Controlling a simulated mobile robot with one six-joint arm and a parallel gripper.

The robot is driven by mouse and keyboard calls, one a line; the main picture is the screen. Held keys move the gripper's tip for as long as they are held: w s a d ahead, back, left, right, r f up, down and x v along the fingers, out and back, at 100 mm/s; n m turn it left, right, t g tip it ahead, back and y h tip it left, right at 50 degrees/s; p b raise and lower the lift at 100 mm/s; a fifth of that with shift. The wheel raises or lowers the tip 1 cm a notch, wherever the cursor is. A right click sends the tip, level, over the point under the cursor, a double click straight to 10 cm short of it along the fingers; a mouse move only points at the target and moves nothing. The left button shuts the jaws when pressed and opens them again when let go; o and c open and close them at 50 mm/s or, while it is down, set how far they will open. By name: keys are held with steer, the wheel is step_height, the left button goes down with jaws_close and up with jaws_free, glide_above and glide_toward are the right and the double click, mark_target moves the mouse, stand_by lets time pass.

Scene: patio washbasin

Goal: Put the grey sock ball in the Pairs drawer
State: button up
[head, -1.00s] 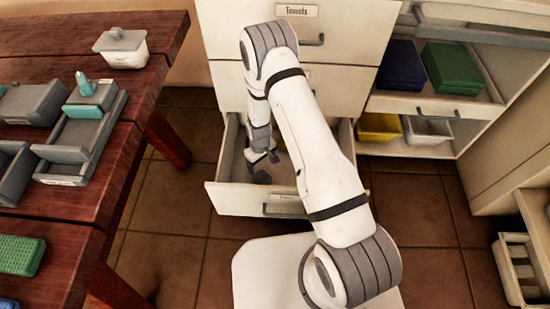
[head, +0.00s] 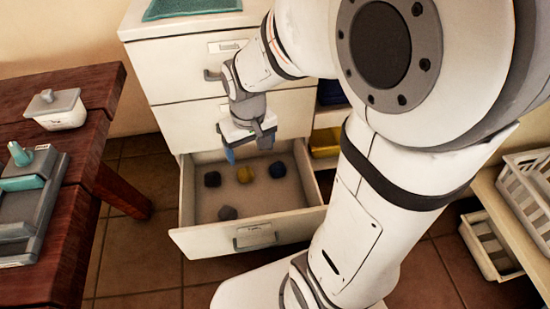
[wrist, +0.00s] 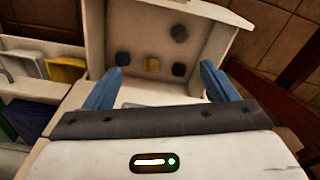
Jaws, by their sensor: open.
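The open bottom drawer (head: 190,215) holds several sock balls, and its small front label is too blurred to read surely. A grey ball (head: 228,213) lies on the drawer floor near the front left. It also shows in the wrist view (wrist: 179,33), near the drawer front. My gripper (head: 248,147) is above the back part of the drawer, pointing down, with blue fingers. In the wrist view my gripper (wrist: 161,72) is spread wide with nothing between its fingers. It is apart from all the balls.
A dark ball (head: 212,179), a yellow ball (head: 245,174) and a navy ball (head: 278,169) lie farther back in the drawer. Closed drawers (head: 190,75) rise above it. A wooden table (head: 85,150) stands at the left, and white baskets (head: 490,245) are at the right.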

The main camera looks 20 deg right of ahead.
steer(key=s+d+r+m, duration=0.1)
steer(key=s+d+r, duration=0.2)
steer(key=s, duration=0.5)
steer(key=shift+s+r, duration=0.15)
steer(key=shift+r, duration=0.3)
